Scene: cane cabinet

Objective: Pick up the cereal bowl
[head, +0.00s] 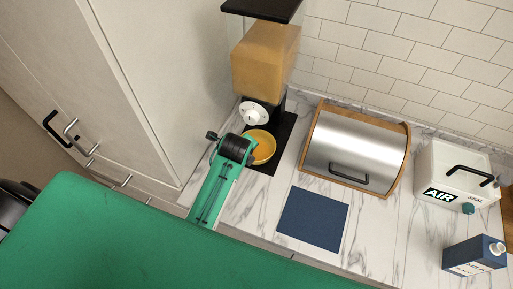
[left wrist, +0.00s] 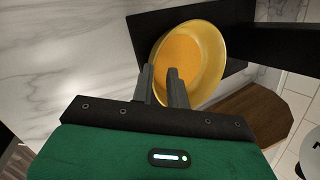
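The yellow cereal bowl (head: 262,147) sits on the dark base of a cereal dispenser, under its spout, in the head view. It also shows in the left wrist view (left wrist: 207,62), with its inside facing the camera. My left gripper (left wrist: 160,74) reaches to the bowl's near edge, and its two fingers stand a little apart. The fingertips overlap the bowl's rim in the picture; I cannot tell whether they touch it. In the head view the left wrist hides the left part of the bowl. My right gripper is not in view.
The cereal dispenser (head: 265,62) stands right behind the bowl. A steel bread box (head: 352,148) is to its right. A blue mat (head: 312,219) lies in front. A tall cabinet (head: 150,70) borders the left.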

